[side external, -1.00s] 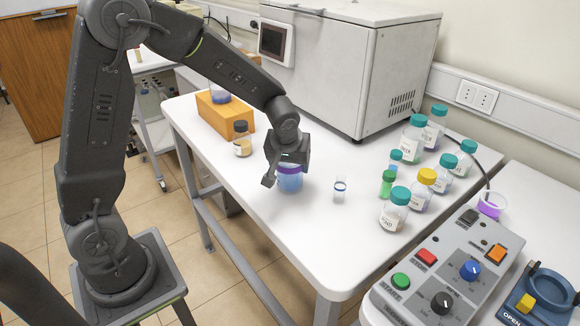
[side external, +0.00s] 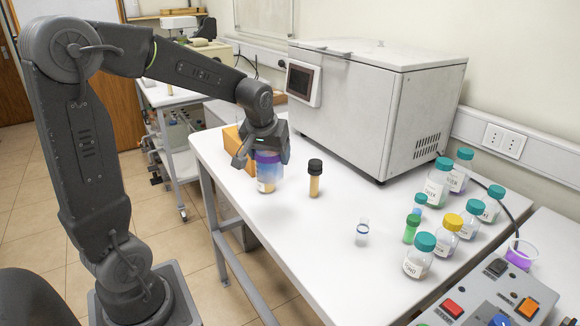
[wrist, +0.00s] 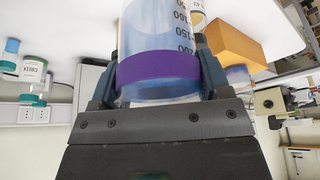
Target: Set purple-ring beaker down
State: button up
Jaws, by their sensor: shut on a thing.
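The purple-ring beaker (side external: 268,170) is clear, with blue liquid inside. My gripper (side external: 267,153) is shut on it near its purple ring, and the beaker looks about upright. In the wrist view the beaker (wrist: 160,30) shows black graduation marks, and its purple band (wrist: 157,69) lies between the fingers of my gripper (wrist: 157,82). An amber patch with a label shows at the beaker's lower part in the side view, probably a bottle behind it. I cannot tell whether the beaker's base touches the white table (side external: 305,245).
An orange block (side external: 231,138) stands just behind my gripper. A black-capped amber vial (side external: 315,180) is close right of the beaker. A small blue-ringed vial (side external: 362,232) and several capped bottles (side external: 420,255) stand farther right. A large white machine (side external: 375,95) is behind.

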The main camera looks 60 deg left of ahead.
jog(key=w+a+f+m, duration=0.1)
jog(key=w+a+m, duration=0.1)
jog(key=w+a, duration=1.8)
jog(key=shift+t+h, duration=0.3)
jog(key=f, duration=0.3)
jog(key=w+d+f, duration=0.1)
jog(key=f, duration=0.2)
jog(key=w+f, duration=0.1)
jog(key=f, duration=0.2)
jog(key=shift+w+d+f, duration=0.15)
jog(key=shift+d+f, duration=0.1)
jog(key=shift+f, duration=0.1)
jog(key=shift+f, duration=0.1)
jog(key=o, duration=0.9)
jog(key=shift+o, duration=0.2)
